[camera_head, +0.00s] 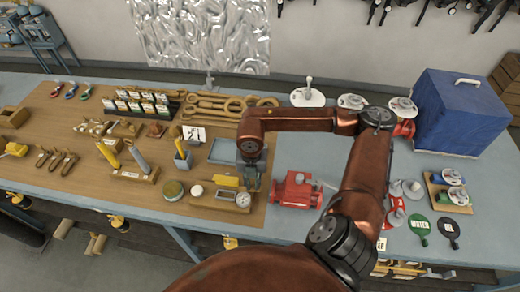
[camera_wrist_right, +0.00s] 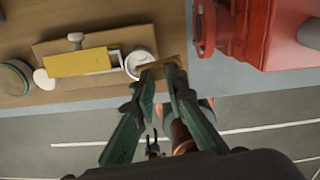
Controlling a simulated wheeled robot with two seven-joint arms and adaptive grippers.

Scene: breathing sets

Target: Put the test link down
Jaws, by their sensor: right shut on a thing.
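My right gripper (camera_head: 250,178) hangs over the front part of the brown work mat, beside a wooden gauge board (camera_head: 207,201). In the right wrist view its green fingers (camera_wrist_right: 163,72) are close together at the tips, shut on a small brown piece (camera_wrist_right: 172,62), which I take to be the test link. The piece is mostly hidden by the fingertips. It lies just right of the round white dial (camera_wrist_right: 140,63) on the board; I cannot tell whether it touches the board. A yellow block (camera_wrist_right: 78,63) lies on the board left of the dial. My left gripper is not in view.
A red machine (camera_head: 297,190) stands close to the right of the gripper. A green round tin (camera_head: 173,190) and a white knob (camera_head: 197,190) are to the left. A blue-grey tray (camera_head: 225,150) lies behind. The table's front edge is near.

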